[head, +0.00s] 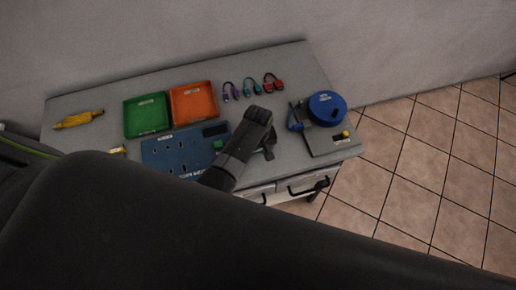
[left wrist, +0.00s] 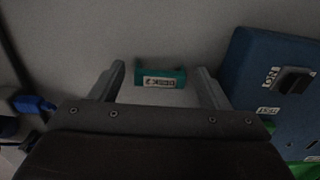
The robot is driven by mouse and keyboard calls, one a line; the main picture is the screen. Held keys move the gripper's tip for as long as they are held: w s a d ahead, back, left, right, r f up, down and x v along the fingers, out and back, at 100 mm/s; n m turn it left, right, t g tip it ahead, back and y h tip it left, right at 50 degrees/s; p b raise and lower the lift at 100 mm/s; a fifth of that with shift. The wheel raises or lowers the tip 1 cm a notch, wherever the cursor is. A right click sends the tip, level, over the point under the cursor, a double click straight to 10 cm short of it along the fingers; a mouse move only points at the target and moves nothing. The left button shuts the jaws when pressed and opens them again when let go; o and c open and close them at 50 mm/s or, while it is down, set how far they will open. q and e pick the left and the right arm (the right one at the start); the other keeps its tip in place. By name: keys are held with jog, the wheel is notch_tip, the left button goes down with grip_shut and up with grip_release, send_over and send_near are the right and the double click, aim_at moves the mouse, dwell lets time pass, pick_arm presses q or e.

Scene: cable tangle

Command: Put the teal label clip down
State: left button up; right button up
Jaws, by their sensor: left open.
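The teal label clip (left wrist: 161,78) reads "DESK 2" and shows in the left wrist view. It appears to rest on the grey desk top, between and slightly beyond the fingers. My left gripper (left wrist: 160,70) is open, with a visible gap between the clip and each finger. In the head view my left gripper (head: 268,150) is low over the desk, right of the blue board. The clip cannot be made out clearly there, as the gripper covers that spot. My right gripper is not in view.
The blue board (head: 168,153) lies left of the gripper. Green (head: 147,116) and orange (head: 195,102) trays stand behind it. Several short cables lie at the back. A blue round thing (head: 327,106) and a grey panel (head: 325,141) are at right. A blue plug (left wrist: 34,104) shows at left.

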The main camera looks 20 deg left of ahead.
aim_at(258, 151)
pick_arm(q)
notch_tip(258, 151, up, 4)
jog(key=p, duration=0.2)
jog(key=shift+p, duration=0.3)
notch_tip(258, 151, up, 8)
jog(key=shift+r, duration=0.2)
dwell(0.5)
